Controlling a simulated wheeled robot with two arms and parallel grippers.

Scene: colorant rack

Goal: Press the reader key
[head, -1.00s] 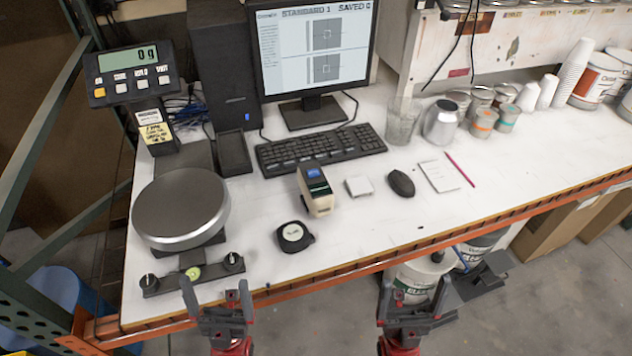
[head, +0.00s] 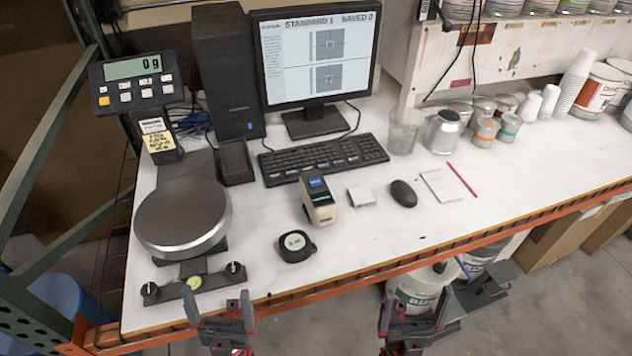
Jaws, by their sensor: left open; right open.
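The reader (head: 319,201) is a small cream and black handheld unit with a blue screen and a green strip. It stands on the white bench in front of the keyboard, and its key is too small to make out. My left gripper (head: 220,312) is open and empty at the bench's front edge, below and left of the reader. My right gripper (head: 414,313) is open and empty in front of the bench edge, below and right of the reader. Both are well apart from the reader.
A round scale (head: 182,215) stands at left. The keyboard (head: 323,158) and monitor (head: 314,55) are behind. The front right bench is clear.

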